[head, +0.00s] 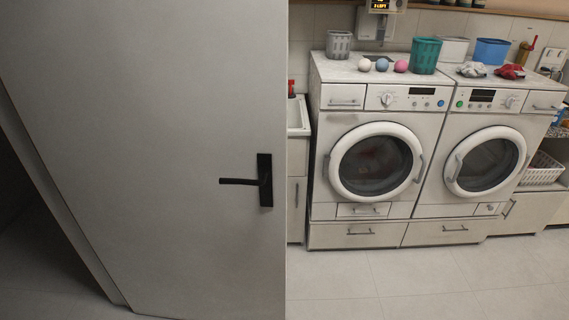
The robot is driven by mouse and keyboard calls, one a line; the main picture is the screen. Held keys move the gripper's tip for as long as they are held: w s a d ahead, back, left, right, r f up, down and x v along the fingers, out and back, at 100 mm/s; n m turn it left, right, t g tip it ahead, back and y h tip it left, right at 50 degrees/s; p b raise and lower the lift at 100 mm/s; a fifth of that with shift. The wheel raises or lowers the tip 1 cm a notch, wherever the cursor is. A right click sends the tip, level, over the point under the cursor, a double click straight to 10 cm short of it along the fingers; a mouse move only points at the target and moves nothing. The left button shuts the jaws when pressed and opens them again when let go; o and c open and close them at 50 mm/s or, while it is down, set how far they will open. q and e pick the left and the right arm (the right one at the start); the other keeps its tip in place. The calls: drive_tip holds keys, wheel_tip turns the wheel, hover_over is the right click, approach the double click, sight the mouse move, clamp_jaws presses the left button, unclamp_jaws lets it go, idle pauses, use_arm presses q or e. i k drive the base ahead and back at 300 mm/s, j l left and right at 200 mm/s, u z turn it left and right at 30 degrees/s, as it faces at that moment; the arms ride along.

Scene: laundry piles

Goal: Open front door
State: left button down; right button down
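A large plain grey door (150,120) fills the left half of the head view. A black lever handle (242,182) sits near its right edge, with the lever pointing left. The room with the washers shows past the door's right edge, so the door seems to stand away from a frame there; its hinge side cannot be told. Two white front-loading machines stand beyond, and the round doors of the left one (345,190) and right one (455,187) look shut. Neither of my grippers is in view.
Tiled floor (440,285) is clear in front of the machines. A dark area (30,240) lies left of the door. A sink cabinet (297,205) is partly hidden behind it. A green bin (425,56) and coloured balls sit on top; a white basket (541,170) is at right.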

sight(136, 111)
drive_tip(key=i+l+u, duration=0.35)
drive_tip(key=i+l, duration=0.15)
drive_tip(key=i+l+u, duration=0.2)
drive_tip(key=l, duration=0.25)
drive_tip(key=i+l+u, duration=0.15)
drive_tip(key=l, duration=0.25)
drive_tip(key=i+l+u, duration=0.2)
drive_tip(key=l, duration=0.2)
drive_tip(key=i+l+u, duration=0.2)
drive_tip(key=l, duration=0.2)
